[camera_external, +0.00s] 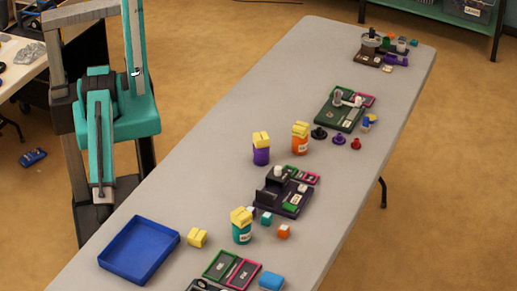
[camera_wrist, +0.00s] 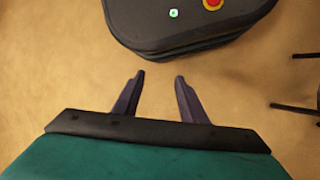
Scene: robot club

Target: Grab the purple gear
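A small purple gear (camera_external: 339,139) lies on the grey table, between a black gear (camera_external: 318,133) on its left and a red gear (camera_external: 356,143) on its right. It is small in the outside view, and its teeth are hard to make out. It does not show in the wrist view. My gripper (camera_wrist: 160,76) is open and empty, its two dark fingers apart above the floor. My teal arm is folded at the left, beside the table and well away from the gear.
A green board (camera_external: 341,119) stands just behind the gears. Orange (camera_external: 300,139) and purple (camera_external: 261,156) jars with yellow lids stand to the left. A dark module (camera_external: 284,199), a teal jar (camera_external: 241,233) and a blue tray (camera_external: 139,250) are nearer. The table's right side is mostly clear.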

